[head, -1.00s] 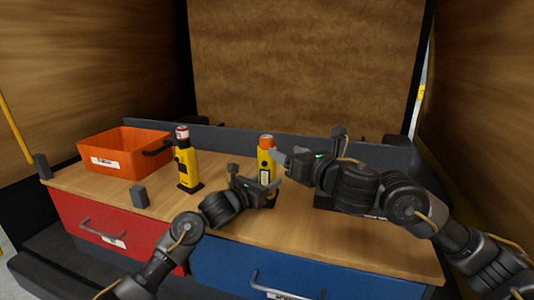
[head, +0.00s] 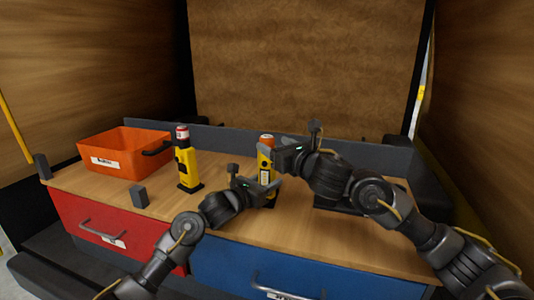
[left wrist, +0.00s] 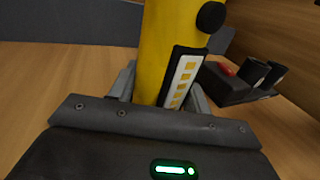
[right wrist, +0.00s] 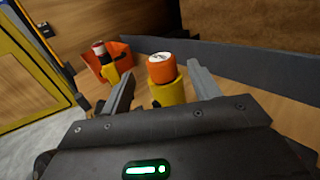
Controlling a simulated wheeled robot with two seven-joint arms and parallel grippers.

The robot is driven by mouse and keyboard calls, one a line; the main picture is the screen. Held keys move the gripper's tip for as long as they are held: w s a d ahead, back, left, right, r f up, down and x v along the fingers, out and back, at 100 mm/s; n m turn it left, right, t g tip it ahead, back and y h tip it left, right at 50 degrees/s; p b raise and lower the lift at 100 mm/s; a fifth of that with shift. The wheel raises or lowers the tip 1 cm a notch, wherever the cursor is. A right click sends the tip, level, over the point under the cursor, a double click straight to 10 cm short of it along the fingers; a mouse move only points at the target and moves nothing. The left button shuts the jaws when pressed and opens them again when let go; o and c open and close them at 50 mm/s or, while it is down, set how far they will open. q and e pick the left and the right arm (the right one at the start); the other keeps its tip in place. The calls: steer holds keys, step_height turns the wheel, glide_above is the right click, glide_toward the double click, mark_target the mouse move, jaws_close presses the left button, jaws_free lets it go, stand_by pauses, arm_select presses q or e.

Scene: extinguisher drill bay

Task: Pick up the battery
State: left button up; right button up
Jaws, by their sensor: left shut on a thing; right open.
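A yellow upright holder (head: 264,165) stands on the workbench with an orange cylinder (head: 267,140), which looks like the battery, seated in its top. My left gripper (head: 268,190) is shut on the holder's lower body; the left wrist view shows the yellow body (left wrist: 165,40) between its fingers. My right gripper (head: 273,150) is open at the top of the holder. In the right wrist view the orange cylinder (right wrist: 161,68), with a pale top face, stands between and beyond the spread fingers (right wrist: 162,86). Whether they touch it I cannot tell.
A second yellow holder (head: 187,165) with a red-and-white cylinder (head: 182,134) stands to the left. An orange bin (head: 112,165) is at the far left of the bench and a small grey block (head: 140,196) near its front edge. A low grey wall runs along the back.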

mark_target(271, 143)
steer(key=shift+x, duration=2.6)
steer(key=shift+d+f, duration=0.15)
steer(key=shift+c, duration=0.4)
steer(key=c, duration=1.1)
steer(key=shift+o, duration=0.2)
step_height(271, 143, up, 10)
arm_select(q)
steer(key=o, duration=1.4)
